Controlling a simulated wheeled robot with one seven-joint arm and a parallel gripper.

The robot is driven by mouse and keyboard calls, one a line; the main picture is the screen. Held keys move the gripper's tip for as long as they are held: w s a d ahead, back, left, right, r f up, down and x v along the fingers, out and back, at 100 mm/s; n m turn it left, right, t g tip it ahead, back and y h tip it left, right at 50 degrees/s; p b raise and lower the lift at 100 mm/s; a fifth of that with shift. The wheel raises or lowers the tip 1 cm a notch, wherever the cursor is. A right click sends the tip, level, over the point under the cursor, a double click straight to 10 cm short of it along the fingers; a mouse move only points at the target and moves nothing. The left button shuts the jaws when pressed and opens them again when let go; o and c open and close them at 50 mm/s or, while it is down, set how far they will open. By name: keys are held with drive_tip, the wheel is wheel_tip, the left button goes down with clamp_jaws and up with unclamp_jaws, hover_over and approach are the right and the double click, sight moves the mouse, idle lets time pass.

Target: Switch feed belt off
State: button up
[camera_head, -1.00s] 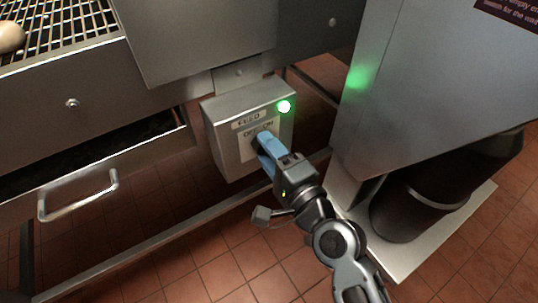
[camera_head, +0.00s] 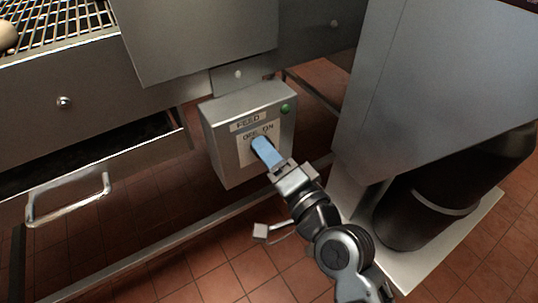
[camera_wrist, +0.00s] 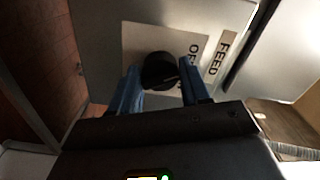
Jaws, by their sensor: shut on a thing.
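The feed control box (camera_head: 224,157) is a grey metal box under the machine, with a FEED label and an OFF/ON plate (camera_head: 271,128). Its indicator lamp (camera_head: 286,109) is dark green and unlit. My gripper (camera_head: 264,148) is at the front of the box, its blue fingers over the plate. In the wrist view, the black round knob (camera_wrist: 159,71) sits between the two blue fingers, and my gripper is shut on it. The fingers hide the knob in the head view and part of the OFF/ON lettering in the wrist view.
An open drawer with a bar handle (camera_head: 68,198) is at the left. A grey cabinet (camera_head: 420,90) stands close on the right, with a dark cylinder (camera_head: 425,205) on a pale base plate below it. A low frame rail (camera_head: 180,237) runs beneath the box.

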drive_tip(key=o, duration=1)
drive_tip(key=v, duration=0.7)
drive_tip(key=shift+s+d, duration=0.2)
drive_tip(key=shift+s, duration=0.15)
drive_tip(key=shift+d+f, duration=0.1)
